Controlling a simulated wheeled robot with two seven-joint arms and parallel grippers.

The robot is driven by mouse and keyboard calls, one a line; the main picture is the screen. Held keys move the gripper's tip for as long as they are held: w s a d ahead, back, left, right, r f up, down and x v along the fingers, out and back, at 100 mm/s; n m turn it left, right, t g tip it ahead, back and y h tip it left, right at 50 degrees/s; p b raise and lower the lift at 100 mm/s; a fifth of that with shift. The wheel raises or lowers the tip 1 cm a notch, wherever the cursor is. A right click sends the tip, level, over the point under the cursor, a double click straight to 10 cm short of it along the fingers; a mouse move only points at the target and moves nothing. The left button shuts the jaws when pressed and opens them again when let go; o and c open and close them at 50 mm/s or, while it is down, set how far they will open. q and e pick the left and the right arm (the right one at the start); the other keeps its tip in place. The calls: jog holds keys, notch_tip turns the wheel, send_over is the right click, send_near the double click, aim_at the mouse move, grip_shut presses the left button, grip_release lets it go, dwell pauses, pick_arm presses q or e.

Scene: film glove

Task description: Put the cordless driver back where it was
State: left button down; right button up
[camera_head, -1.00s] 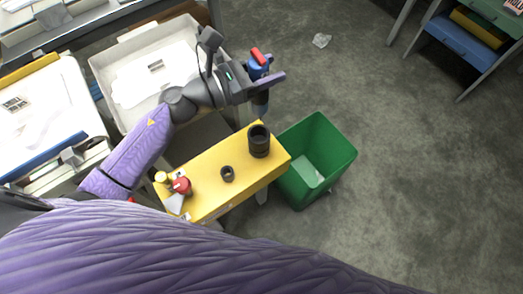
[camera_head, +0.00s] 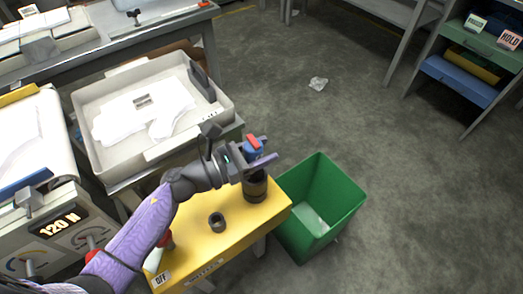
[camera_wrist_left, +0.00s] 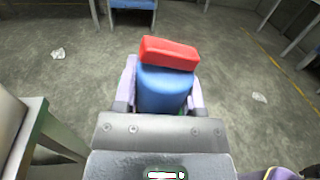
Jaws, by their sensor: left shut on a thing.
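The cordless driver (camera_head: 253,151) has a blue body and a red block on its top end. My left gripper (camera_head: 258,157) is shut on it and holds it roughly upright over the black cup (camera_head: 257,191) at the far right end of the yellow bench. In the head view the driver's lower part is hidden by the gripper and the cup, so I cannot tell how far it is inside. In the left wrist view the driver (camera_wrist_left: 163,90) sits between the two purple fingers. My right gripper is not in view.
A short black ring (camera_head: 217,222) stands on the yellow bench (camera_head: 200,243). A green bin (camera_head: 325,205) stands right of the bench. A white tray (camera_head: 90,150) with a white cloth is behind. Crumpled paper (camera_head: 318,83) lies on the open floor.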

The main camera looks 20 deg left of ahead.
pick_arm(q)
jog(key=shift+f, duration=0.2)
jog(key=shift+c, duration=0.9)
grip_release()
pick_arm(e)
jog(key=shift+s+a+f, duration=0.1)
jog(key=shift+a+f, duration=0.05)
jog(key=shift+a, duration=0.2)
pick_arm(q)
jog(key=shift+r, duration=0.15)
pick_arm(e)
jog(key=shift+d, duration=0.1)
pick_arm(q)
jog(key=shift+s+a+r, duration=0.15)
jog(key=shift+a, duration=0.05)
jog(key=p+v, duration=0.1)
jog(key=v, duration=1)
jog(key=shift+s+a, duration=0.15)
jog(key=shift+s, duration=0.05)
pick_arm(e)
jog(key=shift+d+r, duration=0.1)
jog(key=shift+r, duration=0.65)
